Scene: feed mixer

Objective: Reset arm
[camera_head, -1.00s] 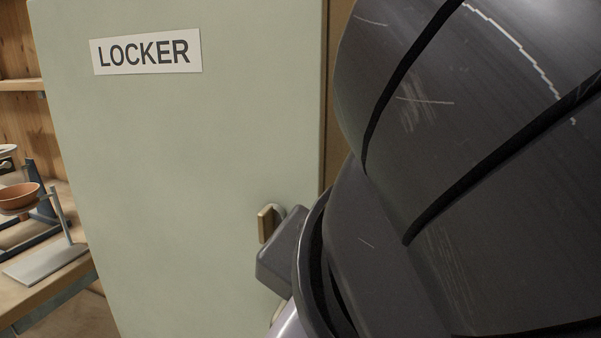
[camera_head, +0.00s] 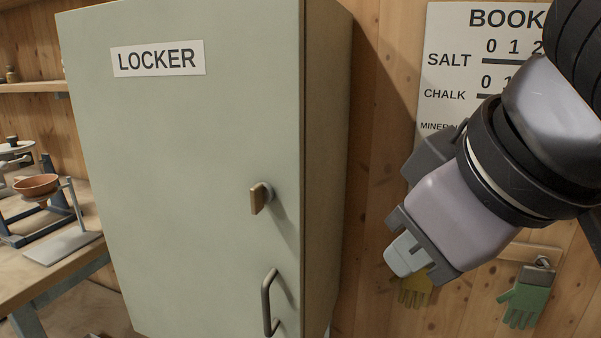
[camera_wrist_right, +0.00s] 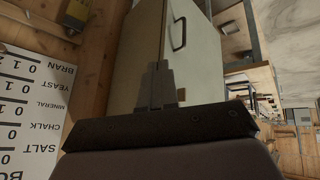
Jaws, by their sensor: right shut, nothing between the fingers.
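My right gripper (camera_head: 402,262) is to the right of the locker in the head view, in front of the wooden wall and apart from the locker. Its fingers are shut with nothing between them. It also shows in the right wrist view (camera_wrist_right: 158,72), its fingertips in front of the image of the locker. My right arm comes in from the upper right. My left gripper is not in view.
The pale green locker (camera_head: 190,180) is closed, with a brass latch knob (camera_head: 258,198) and a dark handle (camera_head: 268,303). A bench (camera_head: 45,275) at left holds a stand with a clay bowl (camera_head: 36,186). A board (camera_head: 450,40) and a green glove (camera_head: 522,298) hang on the wall.

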